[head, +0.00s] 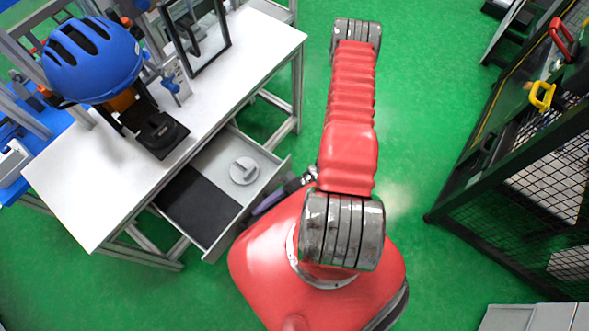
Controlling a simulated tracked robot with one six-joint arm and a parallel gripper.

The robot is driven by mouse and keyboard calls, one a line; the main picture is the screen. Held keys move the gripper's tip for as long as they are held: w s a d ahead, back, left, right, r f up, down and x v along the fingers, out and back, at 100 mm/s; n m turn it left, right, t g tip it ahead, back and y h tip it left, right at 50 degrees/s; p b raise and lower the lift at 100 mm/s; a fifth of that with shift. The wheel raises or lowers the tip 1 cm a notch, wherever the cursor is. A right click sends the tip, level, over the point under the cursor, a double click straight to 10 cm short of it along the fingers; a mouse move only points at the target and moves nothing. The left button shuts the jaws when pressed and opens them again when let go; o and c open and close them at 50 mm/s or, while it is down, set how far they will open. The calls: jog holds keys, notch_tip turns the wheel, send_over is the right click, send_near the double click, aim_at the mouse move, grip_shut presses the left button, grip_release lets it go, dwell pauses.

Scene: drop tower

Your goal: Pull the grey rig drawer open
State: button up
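The grey rig drawer (212,160) stands out from under the white table at the left of the head view. It holds a black mat (197,204) on its near left side and a pale round disc (244,171) with a raised bar at its right. My gripper (268,203) is at the drawer's outer front edge, partly covered by my red arm. A dark purplish part shows beside the drawer front. Whether the fingers are closed on a handle is hidden, and no handle can be made out.
A blue helmet (93,60) sits on a stand on the white table (75,182), with a dark-framed panel (195,35) behind it. A black mesh cage (530,185) stands at the right. Green floor (430,110) is clear between them.

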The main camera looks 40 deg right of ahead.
jog(key=v, duration=1.2)
jog(key=shift+d+m, duration=0.1)
jog(key=shift+m, duration=0.2)
jog(key=w+d+r+n+g+h, duration=0.1)
jog(key=w+d+r+g+h, duration=0.15)
jog(key=r+h, duration=0.6)
jog(key=w+d+r+g+h, duration=0.2)
jog(key=w+d+r+h, duration=0.15)
jog(key=r, duration=1.05)
jog(key=a+r+n+t+h, duration=0.1)
jog(key=a+r+n+t, duration=0.1)
jog(key=a+r, duration=0.3)
jog(key=w+a+r+n+t+h, duration=0.1)
jog(key=a+r, duration=0.4)
jog(key=r, duration=0.6)
jog(key=a+r+n+t+h, duration=0.1)
jog(key=a+r+n+t, duration=0.3)
jog(key=r, duration=0.4)
jog(key=shift+w+a+r+t+h, duration=0.2)
jog(key=shift+w+a+t+h, duration=0.15)
jog(key=shift+t, duration=0.4)
